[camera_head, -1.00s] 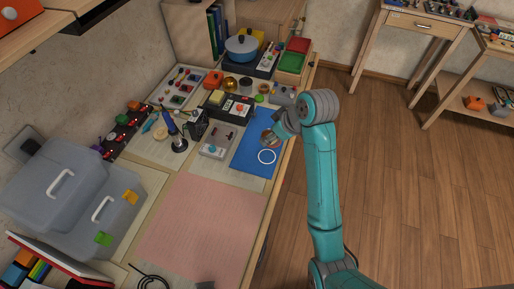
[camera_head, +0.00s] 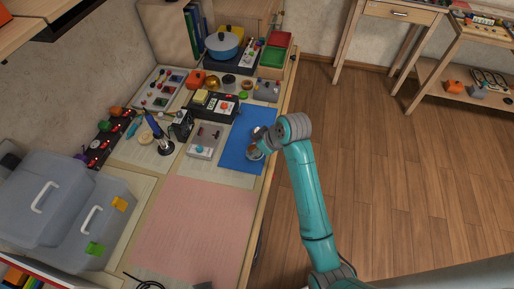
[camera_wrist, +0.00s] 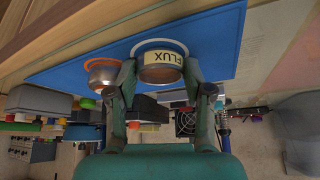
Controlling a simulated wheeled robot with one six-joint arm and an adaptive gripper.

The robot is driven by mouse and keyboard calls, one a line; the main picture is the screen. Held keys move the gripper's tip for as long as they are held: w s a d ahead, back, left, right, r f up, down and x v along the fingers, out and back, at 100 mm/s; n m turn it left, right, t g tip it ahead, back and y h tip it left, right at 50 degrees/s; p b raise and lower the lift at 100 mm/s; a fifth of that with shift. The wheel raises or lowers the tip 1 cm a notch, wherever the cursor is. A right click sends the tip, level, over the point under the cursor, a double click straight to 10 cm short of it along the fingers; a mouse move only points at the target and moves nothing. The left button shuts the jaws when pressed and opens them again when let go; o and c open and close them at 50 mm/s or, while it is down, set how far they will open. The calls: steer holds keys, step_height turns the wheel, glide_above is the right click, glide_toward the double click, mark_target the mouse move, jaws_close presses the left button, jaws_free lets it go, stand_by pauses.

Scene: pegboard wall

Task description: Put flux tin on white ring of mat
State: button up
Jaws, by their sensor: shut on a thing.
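The flux tin (camera_wrist: 161,68), with a cream label reading FLUX, is between the two fingers of my gripper (camera_wrist: 160,78) in the wrist view. My gripper is shut on it. The white ring (camera_wrist: 158,43) of the blue mat (camera_wrist: 215,45) shows as an arc around the tin's edge. In the head view the tin (camera_head: 254,154) is over the ring's place on the mat (camera_head: 236,150), below my gripper (camera_head: 259,147). The tin covers much of the ring. I cannot tell whether the tin touches the mat.
A copper-coloured round container (camera_wrist: 102,73) stands at an orange ring on the mat, close beside my left finger in the wrist view. A grey box with knobs (camera_head: 205,140) is left of the mat. A pink mat (camera_head: 195,230) lies clear nearer the front.

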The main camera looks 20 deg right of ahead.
steer(key=o, duration=0.9)
steer(key=shift+f, duration=0.15)
steer(key=shift+r, duration=0.2)
steer(key=v, duration=1.2)
steer(key=shift+s, duration=0.1)
